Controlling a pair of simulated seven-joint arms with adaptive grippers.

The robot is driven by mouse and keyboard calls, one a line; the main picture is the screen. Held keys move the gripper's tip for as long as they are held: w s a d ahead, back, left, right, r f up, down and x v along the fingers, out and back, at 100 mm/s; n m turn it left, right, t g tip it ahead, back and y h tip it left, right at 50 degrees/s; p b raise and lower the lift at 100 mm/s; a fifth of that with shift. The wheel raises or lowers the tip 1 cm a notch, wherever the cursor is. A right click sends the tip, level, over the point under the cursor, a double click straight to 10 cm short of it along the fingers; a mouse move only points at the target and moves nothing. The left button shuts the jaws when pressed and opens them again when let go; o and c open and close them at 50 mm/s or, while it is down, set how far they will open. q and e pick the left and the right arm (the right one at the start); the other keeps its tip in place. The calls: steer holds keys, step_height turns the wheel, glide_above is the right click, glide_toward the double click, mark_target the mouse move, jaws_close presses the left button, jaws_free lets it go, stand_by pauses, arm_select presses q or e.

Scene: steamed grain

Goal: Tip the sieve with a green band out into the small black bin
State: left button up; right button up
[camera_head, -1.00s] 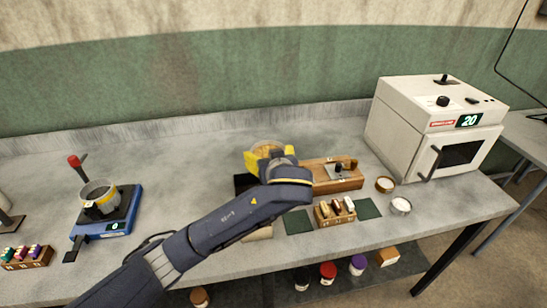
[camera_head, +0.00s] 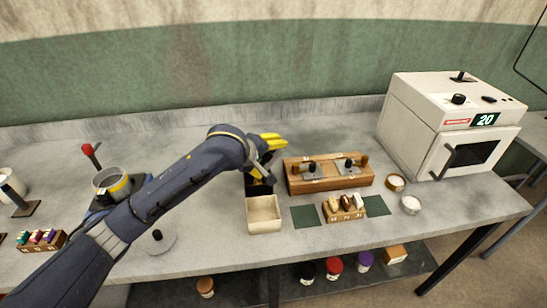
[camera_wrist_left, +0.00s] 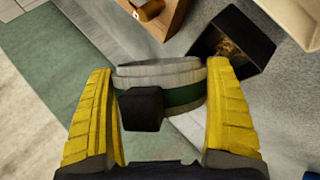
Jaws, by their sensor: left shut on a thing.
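The sieve with a green band (camera_wrist_left: 185,97) is a grey ring with a black block on its side, seen nearly side-on in the left wrist view. My left gripper (camera_wrist_left: 165,120) has its yellow fingers on either side of the sieve and is shut on it. In the head view the left gripper (camera_head: 268,158) is over the bin area, and the sieve is hidden there. The small black bin (camera_wrist_left: 245,52) lies just beyond the sieve in the wrist view, with brownish grain inside. In the head view the bin (camera_head: 258,189) is mostly covered by the gripper. My right gripper is not in view.
A cream tray (camera_head: 263,226) stands in front of the bin. A wooden rack (camera_head: 330,184) is to its right, with a small block of several pieces (camera_head: 343,217) before it. A yellow-banded sieve (camera_head: 118,186) stands left, partly behind my arm. A white oven (camera_head: 440,120) stands right.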

arm_select(q)
steer(key=shift+w+a+n+g+h, duration=0.35)
steer(key=shift+a+n+g+h, duration=0.15)
steer(key=shift+a+n+h, duration=0.25)
steer(key=a+n+h, duration=0.1)
steer(key=h, duration=0.1)
steer(key=w+r+n+g+h, duration=0.1)
steer(key=h, duration=0.1)
steer(key=shift+a+n, duration=0.25)
steer(key=shift+a, duration=0.15)
steer(key=shift+d+r, duration=0.1)
steer(key=shift+d, duration=0.05)
steer(key=shift+r, duration=0.1)
step_height(320, 180, up, 7)
steer(key=m+t+y, duration=0.4)
steer(key=m+y, duration=0.2)
steer(key=y, duration=0.3)
steer(key=shift+m, duration=0.3)
steer(key=m+t+y, duration=0.1)
steer(key=y, duration=0.1)
steer(key=m+t+y, duration=0.1)
steer(key=m+t, duration=0.1)
steer(key=shift+r+t+y, duration=0.3)
steer(key=shift+r+y, duration=0.05)
steer(key=shift+r, duration=0.05)
